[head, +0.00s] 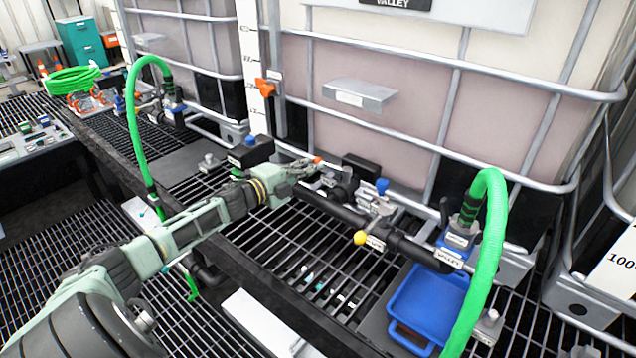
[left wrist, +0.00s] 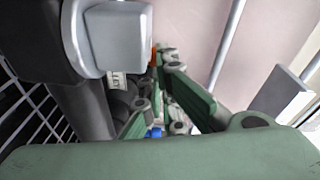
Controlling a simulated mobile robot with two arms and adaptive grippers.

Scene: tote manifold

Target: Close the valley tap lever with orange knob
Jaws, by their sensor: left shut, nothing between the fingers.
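The orange knob (head: 318,160) of the tap lever shows at the tips of my left gripper (head: 306,168), in front of the tote (head: 360,160) under the VALLEY sign (head: 392,4). In the left wrist view, a sliver of the orange knob (left wrist: 154,56) shows beside the green fingers (left wrist: 165,95). The left fingers are shut with nothing between them. They are at or very near the knob; I cannot tell whether they touch it. The lever's body is mostly hidden by the gripper. My right gripper is not in view.
A black pipe (head: 340,212) runs along the tote front, with a yellow knob (head: 360,238) and a blue knob (head: 382,186). A green hose (head: 484,265) and a blue tray (head: 405,335) are at right.

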